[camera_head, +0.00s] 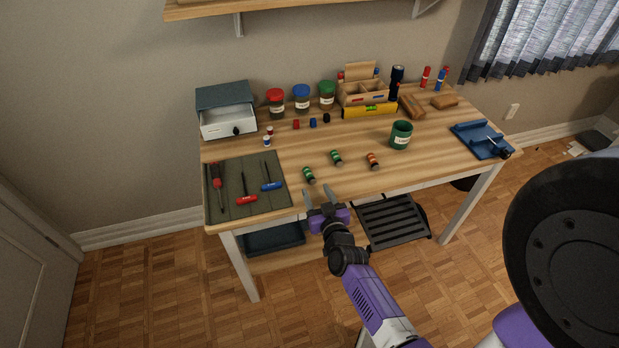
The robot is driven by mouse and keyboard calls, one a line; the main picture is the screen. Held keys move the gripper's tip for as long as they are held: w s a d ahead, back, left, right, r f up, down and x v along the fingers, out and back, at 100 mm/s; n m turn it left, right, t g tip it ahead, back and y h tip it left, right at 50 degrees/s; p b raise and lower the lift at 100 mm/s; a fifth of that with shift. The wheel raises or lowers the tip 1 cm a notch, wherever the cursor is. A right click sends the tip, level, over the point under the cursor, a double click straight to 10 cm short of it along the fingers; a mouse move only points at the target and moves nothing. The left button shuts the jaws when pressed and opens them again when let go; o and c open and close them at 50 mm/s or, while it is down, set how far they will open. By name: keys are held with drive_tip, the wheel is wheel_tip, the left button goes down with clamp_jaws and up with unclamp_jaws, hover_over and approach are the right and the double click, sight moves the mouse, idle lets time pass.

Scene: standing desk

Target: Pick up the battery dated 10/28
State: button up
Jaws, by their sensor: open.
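Three small batteries lie on the wooden desk (290,143): a green one (309,175) near the front edge, a second green one (336,158) a little behind and to its right, and an orange one (373,161) further right. Each has a pale label band, but the dates are too small to read. My gripper (320,192) is open and empty at the desk's front edge, just in front of the nearer green battery and apart from it.
A dark mat (242,204) with screwdrivers lies at the left. A green cup (401,135) stands right of the batteries, and a blue vise (481,140) further right. Lidded jars (302,98), an organizer (363,92) and a yellow level (370,110) stand behind. Desk around the batteries is clear.

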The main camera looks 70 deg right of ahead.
sight(312, 181)
drive_tip(key=b+x, duration=0.1)
drive_tip(key=x, duration=0.6)
drive_tip(key=shift+d, duration=0.1)
clamp_jaws()
